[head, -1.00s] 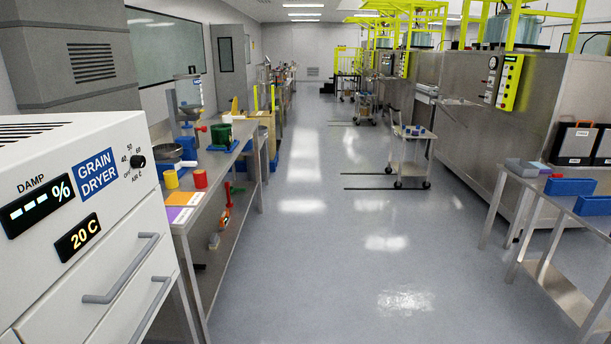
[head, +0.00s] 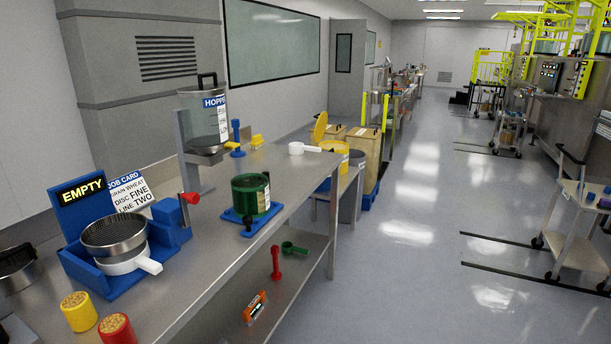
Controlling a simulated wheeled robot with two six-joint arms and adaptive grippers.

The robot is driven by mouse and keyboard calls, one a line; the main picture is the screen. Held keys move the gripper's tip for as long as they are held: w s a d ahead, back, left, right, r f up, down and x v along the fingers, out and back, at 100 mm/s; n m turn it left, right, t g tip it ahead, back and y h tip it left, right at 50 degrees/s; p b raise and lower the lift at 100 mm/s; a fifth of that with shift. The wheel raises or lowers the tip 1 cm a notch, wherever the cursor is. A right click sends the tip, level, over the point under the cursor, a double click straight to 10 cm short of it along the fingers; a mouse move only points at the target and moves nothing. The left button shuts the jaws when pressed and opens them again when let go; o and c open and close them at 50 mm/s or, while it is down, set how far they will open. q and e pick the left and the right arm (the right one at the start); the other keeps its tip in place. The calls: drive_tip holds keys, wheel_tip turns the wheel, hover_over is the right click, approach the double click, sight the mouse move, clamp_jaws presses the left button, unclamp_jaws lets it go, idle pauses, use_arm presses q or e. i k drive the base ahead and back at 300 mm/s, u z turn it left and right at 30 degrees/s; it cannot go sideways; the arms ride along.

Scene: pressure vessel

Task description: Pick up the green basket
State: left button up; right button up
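The green basket (head: 250,190), a dark green, round container with a pale label on its side, stands upright on a blue base (head: 232,216) on the steel bench. It is near the bench's right edge, left of the middle of the head view. Neither of my grippers is in view, and nothing touches the basket.
The steel bench (head: 210,255) also bears a clear hopper (head: 205,125), a blue stand with a sieve (head: 114,238), a yellow cup (head: 79,311), a red cup (head: 116,329) and a white scoop (head: 303,148). A cart (head: 580,215) stands right. The floor (head: 400,270) between is clear.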

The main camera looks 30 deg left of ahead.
sight(250, 191)
drive_tip(key=i, duration=3.85)
drive_tip(key=u, duration=2.5)
